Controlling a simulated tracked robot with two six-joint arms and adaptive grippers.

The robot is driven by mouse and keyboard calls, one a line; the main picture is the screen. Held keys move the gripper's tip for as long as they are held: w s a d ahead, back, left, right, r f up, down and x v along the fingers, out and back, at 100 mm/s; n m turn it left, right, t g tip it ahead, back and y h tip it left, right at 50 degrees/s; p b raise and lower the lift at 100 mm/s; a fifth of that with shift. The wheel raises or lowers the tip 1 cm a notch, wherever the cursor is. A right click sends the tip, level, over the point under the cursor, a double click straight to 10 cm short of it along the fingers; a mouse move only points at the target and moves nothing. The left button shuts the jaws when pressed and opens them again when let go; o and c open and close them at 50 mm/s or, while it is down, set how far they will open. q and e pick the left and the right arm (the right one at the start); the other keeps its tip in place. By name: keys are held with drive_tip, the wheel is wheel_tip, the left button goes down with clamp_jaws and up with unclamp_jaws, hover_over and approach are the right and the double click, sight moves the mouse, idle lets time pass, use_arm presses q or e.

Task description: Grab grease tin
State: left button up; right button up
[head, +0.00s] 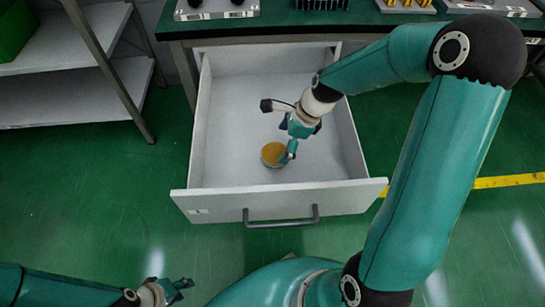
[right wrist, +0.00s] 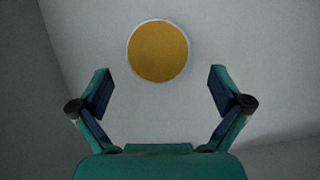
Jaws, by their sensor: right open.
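The grease tin (head: 272,154) is a small round tin with a yellow-brown top and a pale rim. It rests on the floor of the open drawer (head: 216,134), towards the front. In the right wrist view the tin (right wrist: 158,51) lies beyond the fingertips, roughly centred between them. My right gripper (head: 287,155) reaches down into the drawer beside the tin. Its fingers (right wrist: 160,93) are spread open with nothing between them. My left gripper (head: 174,290) is at the lower left, outside the drawer and far from the tin; its fingers look apart and empty.
The drawer's front panel with a dark handle (head: 281,217) faces me, and its side walls enclose the right gripper. A green-topped workbench (head: 270,22) with equipment stands above. A grey shelf (head: 75,91) with a green box (head: 12,28) is at the left.

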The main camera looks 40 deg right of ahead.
sight(274, 152)
drive_tip(key=shift+b+x, duration=0.75)
drive_tip(key=shift+x, duration=2.05)
drive_tip(key=shift+w+a+r, duration=0.1)
drive_tip(key=shift+a+r, duration=0.05)
drive_tip(key=c, duration=1.2)
drive_tip(key=shift+c, duration=0.5)
drive_tip(key=shift+r, duration=0.15)
